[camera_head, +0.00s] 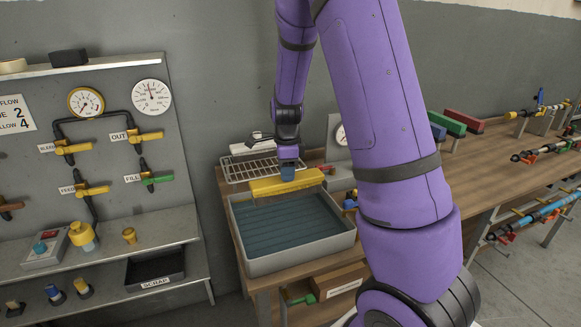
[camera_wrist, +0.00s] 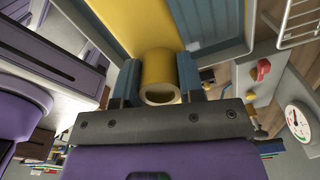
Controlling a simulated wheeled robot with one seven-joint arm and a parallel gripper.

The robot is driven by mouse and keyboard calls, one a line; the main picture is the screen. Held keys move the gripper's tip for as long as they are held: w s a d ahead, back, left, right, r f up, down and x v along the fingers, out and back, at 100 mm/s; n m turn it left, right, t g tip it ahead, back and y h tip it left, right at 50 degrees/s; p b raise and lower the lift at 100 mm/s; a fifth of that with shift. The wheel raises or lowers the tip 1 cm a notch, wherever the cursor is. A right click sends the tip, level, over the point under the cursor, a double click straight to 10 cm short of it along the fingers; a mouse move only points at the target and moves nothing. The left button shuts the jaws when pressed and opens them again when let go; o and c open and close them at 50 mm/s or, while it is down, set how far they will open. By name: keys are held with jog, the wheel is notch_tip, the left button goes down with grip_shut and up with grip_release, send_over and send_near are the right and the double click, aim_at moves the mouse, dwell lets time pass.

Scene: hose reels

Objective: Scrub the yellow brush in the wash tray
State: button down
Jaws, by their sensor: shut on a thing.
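The yellow brush (camera_head: 287,182) is a long yellow block over the back part of the grey wash tray (camera_head: 297,262). The tray stands on the wooden bench and has a dark blue-grey ribbed inside. My gripper (camera_head: 288,172) comes down from above and is shut on the brush. In the wrist view the brush's round hollow yellow handle (camera_wrist: 161,78) sits between the blue fingertips of my gripper (camera_wrist: 160,80). The brush's underside is hidden, so I cannot tell whether it touches the tray floor.
A wire rack (camera_head: 250,169) lies behind the tray. A red-handled valve (camera_head: 327,169) and a gauge stand (camera_head: 337,140) are close at its right. A panel with gauges and yellow valves (camera_head: 105,150) stands at the left. My arm hides part of the bench.

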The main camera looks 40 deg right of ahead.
notch_tip(320, 180, down, 11)
dwell(1.1)
